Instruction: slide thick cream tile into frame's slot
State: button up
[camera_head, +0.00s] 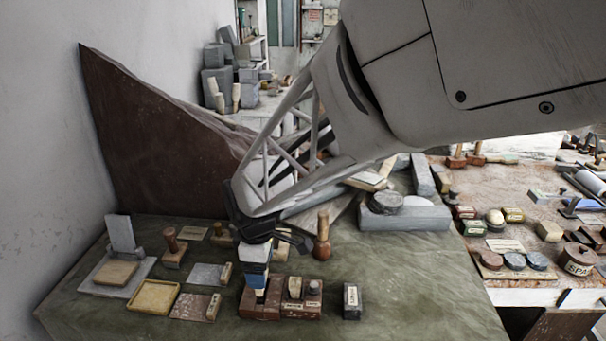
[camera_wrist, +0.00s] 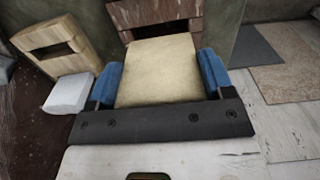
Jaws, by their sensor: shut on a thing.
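My gripper (camera_wrist: 160,78) is shut on the thick cream tile (camera_wrist: 158,70), with a blue pad on each side of it. In the wrist view a reddish-brown block with a dark slot (camera_wrist: 138,14) stands just past the tile's far edge. I cannot tell whether the tile touches it or has entered the slot. A pale wooden block with a dark slot (camera_wrist: 75,58) stands to the left. In the head view my gripper (camera_head: 257,288) points down over the reddish-brown blocks (camera_head: 262,310); the tile is not clearly seen there.
A white block (camera_wrist: 70,93) lies left of my gripper in the wrist view. In the head view a yellow tray (camera_head: 154,311), a dark block (camera_head: 352,302) and a wooden-handled tool (camera_head: 322,240) stand around. The green cloth at the front right is clear.

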jog(key=shift+f, duration=0.55)
jog(key=shift+f, duration=1.75)
dwell(2.0)
jog(key=o, duration=1.1)
jog(key=shift+c, duration=0.2)
jog(key=shift+r, duration=0.1)
jog(key=shift+r, duration=1.85)
jog(key=shift+d, duration=0.1)
